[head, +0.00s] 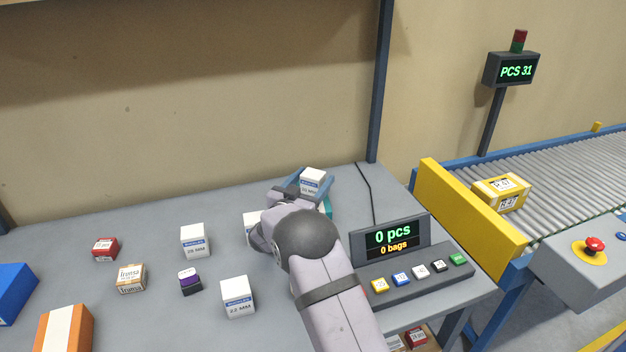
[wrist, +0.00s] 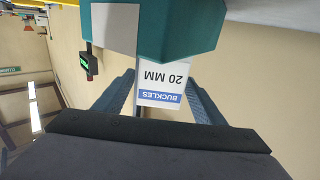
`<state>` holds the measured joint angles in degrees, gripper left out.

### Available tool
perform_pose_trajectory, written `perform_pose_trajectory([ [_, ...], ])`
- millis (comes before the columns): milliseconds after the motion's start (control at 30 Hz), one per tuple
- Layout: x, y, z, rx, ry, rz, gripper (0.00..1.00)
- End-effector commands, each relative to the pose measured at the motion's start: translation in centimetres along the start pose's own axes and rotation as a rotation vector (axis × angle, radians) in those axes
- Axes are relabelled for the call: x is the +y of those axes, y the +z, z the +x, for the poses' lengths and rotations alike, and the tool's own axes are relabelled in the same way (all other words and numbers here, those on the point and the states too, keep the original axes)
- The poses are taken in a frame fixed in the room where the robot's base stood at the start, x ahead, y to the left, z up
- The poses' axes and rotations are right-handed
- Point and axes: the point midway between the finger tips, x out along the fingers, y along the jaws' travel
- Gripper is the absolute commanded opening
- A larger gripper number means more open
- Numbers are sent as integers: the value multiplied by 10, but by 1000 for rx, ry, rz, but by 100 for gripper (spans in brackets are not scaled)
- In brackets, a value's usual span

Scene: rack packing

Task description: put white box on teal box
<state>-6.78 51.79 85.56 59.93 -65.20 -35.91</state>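A white box (head: 312,176) with a blue stripe is between the blue fingers of my gripper (head: 313,186). In the wrist view the white box (wrist: 161,84) shows upside down and reads "BUCKLES 20 MM"; the fingers (wrist: 160,92) are close against its two sides. The teal box (head: 328,208) is mostly hidden behind my arm in the head view. In the wrist view the teal box (wrist: 180,28), with a pale label, meets the lower end of the white box, with no gap visible. I cannot tell whether the white box's weight rests on it.
Other white boxes (head: 195,241) (head: 237,297), one partly hidden by my arm (head: 251,222), stand on the table (head: 150,320). A red box (head: 105,249), tan box (head: 130,278), purple-banded box (head: 190,281), orange box (head: 66,328) and blue box (head: 14,290) are left. A counter panel (head: 390,240) stands right.

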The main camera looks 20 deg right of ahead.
Motion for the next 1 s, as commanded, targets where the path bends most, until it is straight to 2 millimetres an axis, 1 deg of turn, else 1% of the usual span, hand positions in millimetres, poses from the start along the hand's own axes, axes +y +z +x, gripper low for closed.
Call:
perform_pose_trajectory([
  [233,0,-5,0,0,0,0,64],
  [367,-2,-2,-13,-2,-3,0,64],
  [467,-1,-3,-28,0,-4,-1,64],
  [800,-1,-3,-88,0,-4,0,64],
  [900,-1,-3,-102,1,-3,0,64],
  [1000,-1,-3,-112,-1,-2,1,64],
])
